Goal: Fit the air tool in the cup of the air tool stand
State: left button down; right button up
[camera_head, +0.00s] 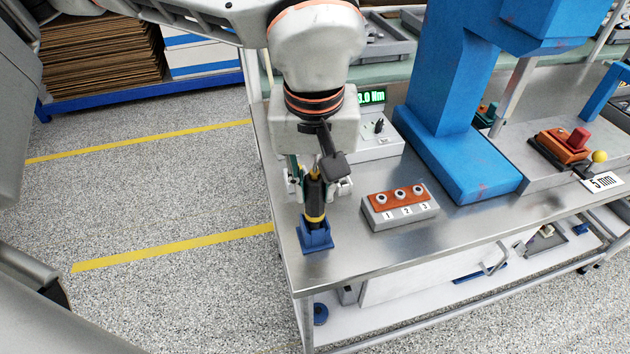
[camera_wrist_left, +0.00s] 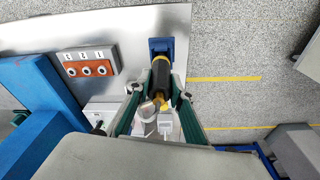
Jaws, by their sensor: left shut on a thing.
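The air tool (camera_head: 315,195) is a dark, slim body with yellow bands, standing about upright near the table's left front corner. My left gripper (camera_head: 318,187) is shut on it from behind. The blue air tool stand (camera_head: 316,236) sits on the table directly below the tool. The tool's lower end meets the top of the stand's cup in the head view; how deep it sits inside is hidden. In the left wrist view the air tool (camera_wrist_left: 161,75) lies between the green-sided fingers, with the blue stand (camera_wrist_left: 161,47) just beyond its end. My right gripper is out of view.
A box with an orange top and several numbered buttons (camera_head: 399,206) is right of the stand. A large blue press (camera_head: 455,150) stands behind it. A torque display unit (camera_head: 379,135) with a green readout is behind my gripper. The steel table's (camera_head: 345,256) left edge is close to the stand.

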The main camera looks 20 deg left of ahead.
pick_arm(q)
jog(key=shift+f, duration=0.25)
jog(key=c, duration=1.7)
grip_release()
notch_tip(320, 180, up, 12)
jog(key=s, duration=0.1)
jog(key=shift+s+d, duration=0.3)
jog(key=shift+s, duration=0.1)
jog(key=shift+f, duration=0.1)
